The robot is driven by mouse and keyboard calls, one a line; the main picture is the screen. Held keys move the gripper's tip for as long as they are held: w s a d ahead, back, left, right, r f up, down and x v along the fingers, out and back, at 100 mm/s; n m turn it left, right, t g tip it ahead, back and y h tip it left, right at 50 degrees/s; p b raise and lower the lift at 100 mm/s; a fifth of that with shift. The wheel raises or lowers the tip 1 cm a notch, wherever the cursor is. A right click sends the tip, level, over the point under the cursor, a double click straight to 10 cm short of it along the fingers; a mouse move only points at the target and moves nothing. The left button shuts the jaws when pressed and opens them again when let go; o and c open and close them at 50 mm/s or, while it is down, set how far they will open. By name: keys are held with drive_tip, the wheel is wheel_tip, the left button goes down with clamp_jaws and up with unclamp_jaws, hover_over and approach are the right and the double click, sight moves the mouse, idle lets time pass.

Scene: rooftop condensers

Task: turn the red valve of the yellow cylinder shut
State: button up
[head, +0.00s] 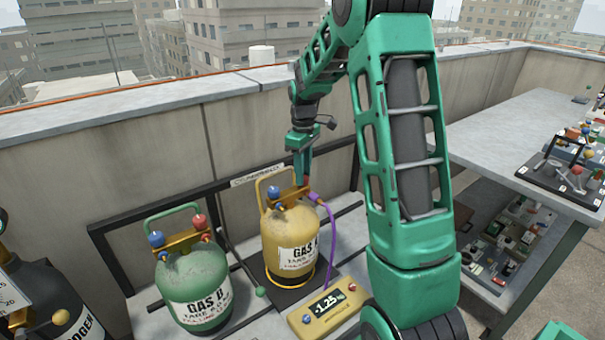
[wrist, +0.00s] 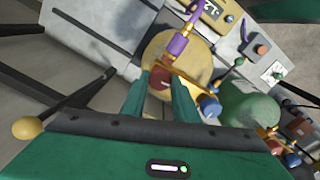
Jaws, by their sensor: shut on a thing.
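The yellow cylinder (head: 290,239), labelled GAS, stands upright on a dark plate. My gripper (head: 301,178) reaches down from above to its top. In the wrist view my gripper (wrist: 160,88) has a finger on each side of the red valve (wrist: 161,79) and is shut on it. The red valve is mostly hidden in the head view. The blue valve (head: 273,191) sits on the same brass manifold and also shows in the wrist view (wrist: 210,105). A purple hose (head: 328,222) joins the manifold and shows in the wrist view (wrist: 179,42).
A green cylinder (head: 196,284) with its own blue and red valves stands to the left. A yellow scale (head: 325,311) reads about -1.25 in front. A dark cylinder (head: 40,300) stands far left. A grey bench (head: 500,130) with fittings is at the right, a parapet wall behind.

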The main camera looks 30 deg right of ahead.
drive_tip(key=m, duration=0.5)
drive_tip(key=shift+w+a+m, duration=0.1)
drive_tip(key=shift+a+m, duration=0.05)
drive_tip(key=shift+m, duration=0.15)
drive_tip(key=m, duration=1.3)
drive_tip(key=shift+m, duration=0.7)
drive_tip(key=o, duration=1.1)
drive_tip(key=shift+c, duration=0.2)
wheel_tip(320, 180, up, 11)
drive_tip(key=shift+f, duration=0.15)
